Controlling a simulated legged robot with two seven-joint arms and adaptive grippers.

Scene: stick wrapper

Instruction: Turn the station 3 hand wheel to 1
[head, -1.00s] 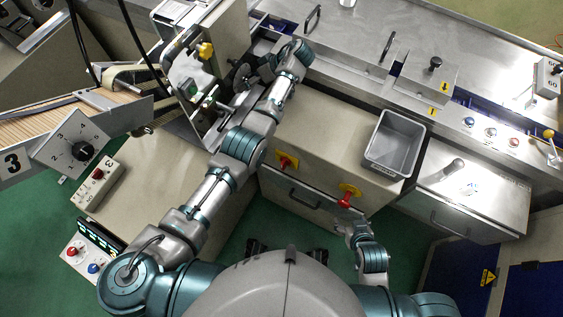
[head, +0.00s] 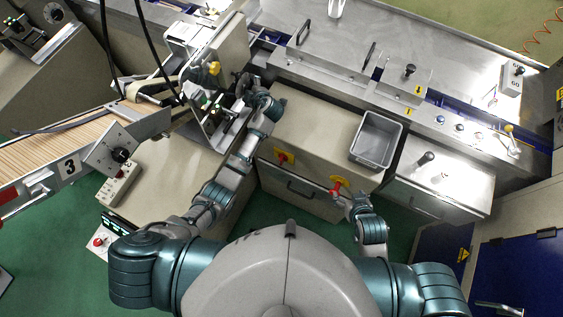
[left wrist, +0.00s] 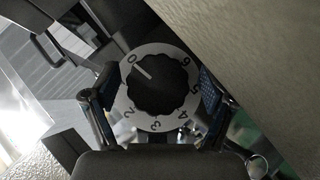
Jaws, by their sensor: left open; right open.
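A black scalloped hand wheel (left wrist: 158,86) sits on a round white dial (left wrist: 127,113) numbered 0 to 6 in the left wrist view. Its white pointer line is at the 0, upper left. My left gripper (left wrist: 150,98) is open, with one finger on each side of the wheel; I cannot tell whether they touch it. In the head view my left gripper (head: 246,88) is at the machine's upright panel, and the wheel there is hidden or too small to make out. My right gripper (head: 348,200) is low, close to a red handle, and open.
A red handle on a yellow disc (head: 339,186) is on the cabinet front. A grey bin (head: 376,139) stands on the cabinet.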

